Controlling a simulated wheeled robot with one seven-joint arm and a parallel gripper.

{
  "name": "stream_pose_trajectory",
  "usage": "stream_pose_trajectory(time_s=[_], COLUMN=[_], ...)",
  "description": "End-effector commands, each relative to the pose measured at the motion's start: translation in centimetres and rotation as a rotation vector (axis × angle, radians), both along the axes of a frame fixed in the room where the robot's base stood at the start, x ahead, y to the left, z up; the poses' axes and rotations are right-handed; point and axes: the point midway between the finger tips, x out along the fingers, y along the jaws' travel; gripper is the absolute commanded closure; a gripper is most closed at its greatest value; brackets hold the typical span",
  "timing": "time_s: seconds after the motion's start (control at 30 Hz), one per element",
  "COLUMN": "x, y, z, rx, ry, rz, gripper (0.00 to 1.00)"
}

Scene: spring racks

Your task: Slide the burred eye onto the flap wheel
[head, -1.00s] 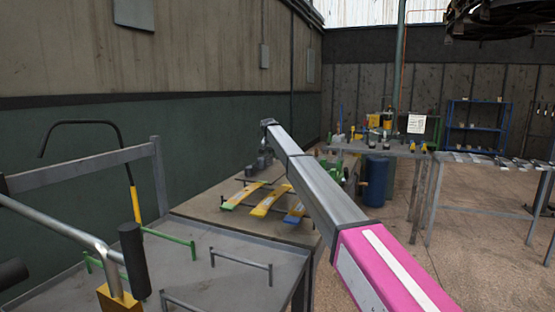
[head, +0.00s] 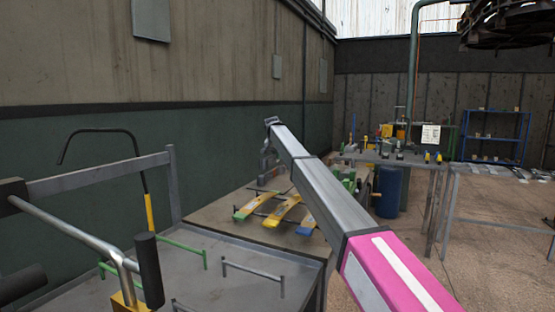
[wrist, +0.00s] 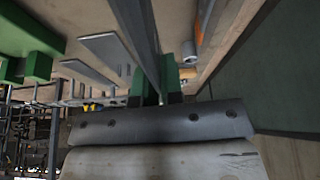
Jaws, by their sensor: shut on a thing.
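My gripper (wrist: 156,98) is at the far end of my arm in the wrist view, shut on a long dark steel bar (wrist: 140,35). The bar runs up and away from the jaws, with green parts beside it near the jaws. In the head view my gripper (head: 267,155) is small, over the back of the bench, and its jaws are not clear. I cannot make out the burred eye on the bar. I cannot pick out the flap wheel for certain; a grey cylinder by an orange strip (wrist: 195,45) lies right of the bar.
Several flat springs with green, yellow and blue ends (head: 280,210) lie on the bench (head: 200,208). A green machine (head: 350,180) stands just right of my arm. A grey metal frame (head: 95,178) is at left. A blue drum (head: 389,192) stands on open floor.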

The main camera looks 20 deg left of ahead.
Motion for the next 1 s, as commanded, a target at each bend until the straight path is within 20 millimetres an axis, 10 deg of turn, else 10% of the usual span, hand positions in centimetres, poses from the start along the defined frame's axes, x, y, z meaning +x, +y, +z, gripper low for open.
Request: stream_pose_trajectory(time_s=[1.0], x=[0.1], y=[0.0], z=[4.6], rx=[0.001], ry=[-0.002], rz=[0.0], gripper=[1.0])
